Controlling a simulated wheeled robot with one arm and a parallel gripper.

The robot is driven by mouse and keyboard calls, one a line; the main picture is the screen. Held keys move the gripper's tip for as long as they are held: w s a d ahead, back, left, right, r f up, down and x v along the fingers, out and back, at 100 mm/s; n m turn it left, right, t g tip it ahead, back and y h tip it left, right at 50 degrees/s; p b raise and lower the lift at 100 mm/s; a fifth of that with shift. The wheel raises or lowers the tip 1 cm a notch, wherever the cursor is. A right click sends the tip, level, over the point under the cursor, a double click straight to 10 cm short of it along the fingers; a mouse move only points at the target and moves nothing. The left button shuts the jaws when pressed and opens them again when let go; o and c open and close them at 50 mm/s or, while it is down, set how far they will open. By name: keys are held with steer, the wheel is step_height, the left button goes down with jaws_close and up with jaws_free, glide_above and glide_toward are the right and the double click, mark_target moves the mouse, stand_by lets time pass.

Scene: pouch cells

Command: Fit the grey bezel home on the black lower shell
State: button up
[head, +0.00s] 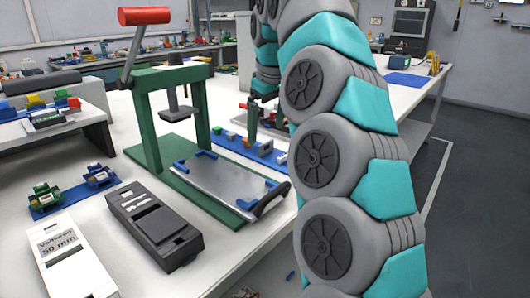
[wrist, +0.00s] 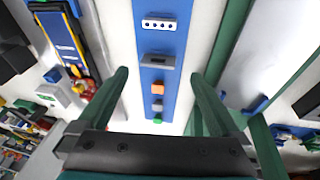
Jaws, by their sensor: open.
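The black lower shell is most likely the long black casing (head: 155,222) lying on the white table at the front, with pale pieces on its top. A small grey piece with a dark slot (wrist: 158,62), which may be the grey bezel, sits on a blue strip (wrist: 178,38); the same strip shows behind the press in the head view (head: 262,153). My gripper (wrist: 158,74) is open, with its two dark green fingers on either side of the strip. Nothing is between the fingers; the grey piece shows beyond their tips. In the head view my arm hides part of this area.
A green press (head: 146,130) with a red handle and a metal tray (head: 215,180) stands between the strip and the black casing. A white casing (head: 72,258) lies left of the black one. A white holed part (wrist: 159,24) and an orange block (wrist: 158,87) share the strip.

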mark_target(266, 143)
steer(key=shift+b+x, duration=0.9)
steer(key=shift+x, duration=1.5)
steer(key=shift+w, duration=0.15)
steer(key=c, duration=1.3)
